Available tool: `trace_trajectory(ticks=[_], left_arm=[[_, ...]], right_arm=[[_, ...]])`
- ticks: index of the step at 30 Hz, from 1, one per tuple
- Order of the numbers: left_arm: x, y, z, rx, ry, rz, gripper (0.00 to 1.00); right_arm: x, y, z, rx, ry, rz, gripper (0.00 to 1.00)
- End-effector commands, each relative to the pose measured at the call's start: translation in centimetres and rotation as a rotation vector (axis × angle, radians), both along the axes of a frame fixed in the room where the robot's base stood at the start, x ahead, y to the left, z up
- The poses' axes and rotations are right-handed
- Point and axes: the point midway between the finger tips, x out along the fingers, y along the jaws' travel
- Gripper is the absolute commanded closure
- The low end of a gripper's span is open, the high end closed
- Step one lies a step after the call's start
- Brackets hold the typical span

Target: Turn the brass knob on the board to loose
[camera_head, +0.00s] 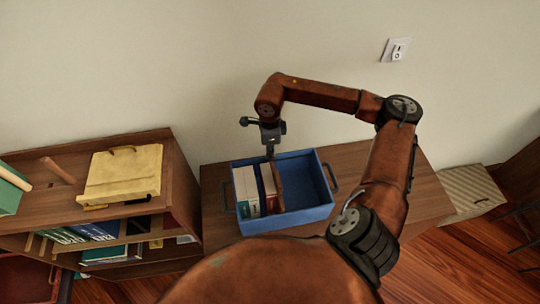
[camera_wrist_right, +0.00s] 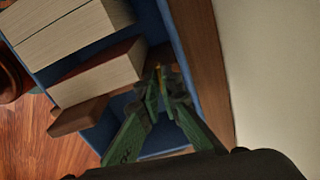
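I cannot make out a brass knob in either view. A pale yellow board or flat case (camera_head: 122,172) with dark handles lies on top of the low bookcase at the left, far from my right gripper. My right gripper (camera_head: 271,153) points down at the back of a blue crate (camera_head: 308,214). Its green fingers (camera_wrist_right: 163,80) come close together at the tips, beside a brown wooden slab (camera_head: 279,188) in the crate. The slab also shows in the right wrist view (camera_wrist_right: 79,116). Whether the tips hold its edge is unclear. My left gripper is out of view.
Pale-edged books (camera_head: 247,190) stand in the crate's left half; its right half is empty. The crate sits on a brown cabinet top (camera_head: 395,170), free at the right. The bookcase (camera_head: 179,190) stands close left. A white switch (camera_head: 396,50) is on the wall.

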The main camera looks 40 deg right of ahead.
Motion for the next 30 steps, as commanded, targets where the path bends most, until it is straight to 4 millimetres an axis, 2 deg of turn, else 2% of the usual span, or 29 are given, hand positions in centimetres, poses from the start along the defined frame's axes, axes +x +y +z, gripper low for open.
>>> trace_trajectory(ticks=[9,25,26,30], left_arm=[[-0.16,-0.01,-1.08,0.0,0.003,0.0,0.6],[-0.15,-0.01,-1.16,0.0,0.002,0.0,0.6],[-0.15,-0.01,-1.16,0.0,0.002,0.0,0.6],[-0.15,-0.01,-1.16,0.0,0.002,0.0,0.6]], right_arm=[[-0.15,0.14,-0.19,0.002,0.003,0.112,1.0],[-0.22,0.19,-0.14,0.003,0.005,0.132,1.0],[-0.23,0.2,-0.14,0.003,0.005,0.132,0.93],[-0.19,0.16,-0.11,0.003,0.004,0.131,0.84]])
